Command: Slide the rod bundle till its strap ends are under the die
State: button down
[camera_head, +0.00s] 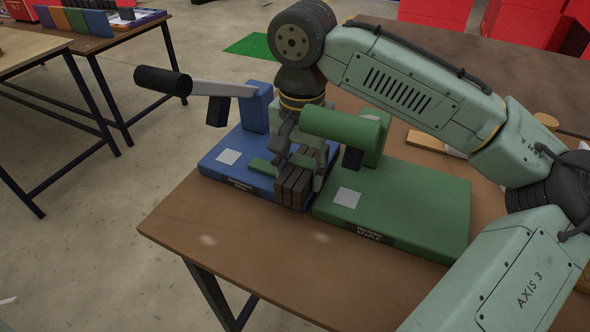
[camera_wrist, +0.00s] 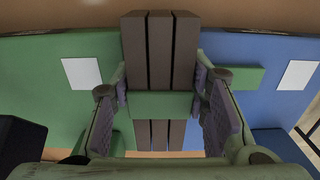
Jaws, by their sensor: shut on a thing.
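The rod bundle (camera_head: 293,190) is several dark brown square rods, seen from above in the wrist view (camera_wrist: 159,50). It lies near the front, at the boundary between the blue and green machines. A green strap (camera_wrist: 160,104) wraps it, and a flat strap end (camera_wrist: 238,78) sticks out over the blue base, also visible in the head view (camera_head: 262,167). My gripper (camera_head: 300,175) is shut on the bundle, with one finger on each side. The blue machine's dark die (camera_head: 218,110) hangs under its lever, apart from the strap end. The green machine has a dark block (camera_head: 352,158) under its arm.
The blue machine (camera_head: 213,167) and green machine (camera_head: 425,200) stand side by side on a brown table (camera_head: 190,222). Each base has a white square patch. The blue lever reaches out to the left. The table's front strip is clear.

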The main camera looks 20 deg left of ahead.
aim_at(265, 171)
jog(key=shift+f, duration=0.15)
jog(key=shift+a+p, duration=1.2)
jog(key=shift+a, duration=2.45)
jog(key=c, duration=0.8)
grip_release()
jog(key=shift+c, duration=0.2)
notch_tip(265, 171, up, 12)
